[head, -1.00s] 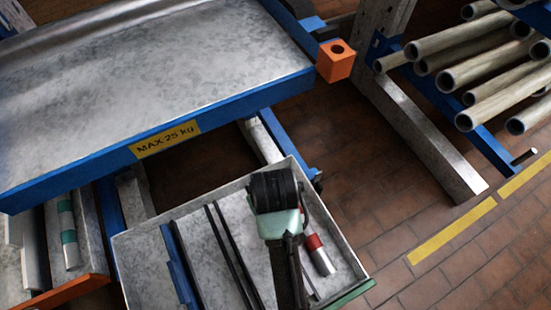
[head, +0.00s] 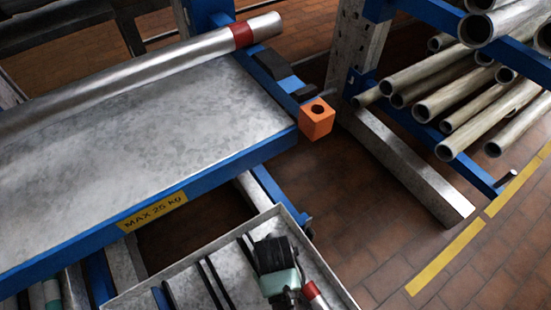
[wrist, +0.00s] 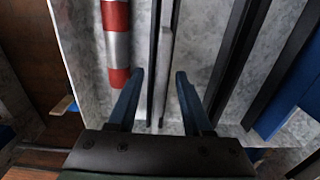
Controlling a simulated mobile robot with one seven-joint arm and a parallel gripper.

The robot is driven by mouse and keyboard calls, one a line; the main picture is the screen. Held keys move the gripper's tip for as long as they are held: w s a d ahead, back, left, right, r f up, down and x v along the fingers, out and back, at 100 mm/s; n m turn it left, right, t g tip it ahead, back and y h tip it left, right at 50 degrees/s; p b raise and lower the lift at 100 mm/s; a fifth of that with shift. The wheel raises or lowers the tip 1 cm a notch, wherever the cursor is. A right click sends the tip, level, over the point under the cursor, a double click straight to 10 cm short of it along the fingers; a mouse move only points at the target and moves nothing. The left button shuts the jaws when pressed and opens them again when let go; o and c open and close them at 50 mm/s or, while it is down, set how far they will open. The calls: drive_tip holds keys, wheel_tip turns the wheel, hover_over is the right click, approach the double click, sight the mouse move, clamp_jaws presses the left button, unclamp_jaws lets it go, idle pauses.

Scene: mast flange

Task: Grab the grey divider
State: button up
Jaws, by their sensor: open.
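The grey divider (wrist: 165,62) shows in the wrist view as a thin light-grey upright strip beside a black strip (wrist: 153,50). My gripper (wrist: 160,74) is open, one blue finger on each side of these two strips. I cannot tell how far down the fingers reach or whether they touch. In the head view my gripper's fingers are hidden behind my wrist, over the grey metal drawer (head: 190,262). The grey divider cannot be made out there.
A red-and-silver cylinder (wrist: 118,45) lies left of the fingers. Black strips (wrist: 238,50) and a blue strip (wrist: 290,98) stand to the right. A blue-edged shelf (head: 150,125) bears a long metal tube (head: 140,75). An orange block (head: 316,119) juts from its corner.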

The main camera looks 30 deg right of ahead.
wheel_tip(320, 180, down, 5)
drive_tip(key=b, duration=0.2)
drive_tip(key=shift+s+b, duration=0.1)
drive_tip(key=shift+b, duration=0.25)
clamp_jaws()
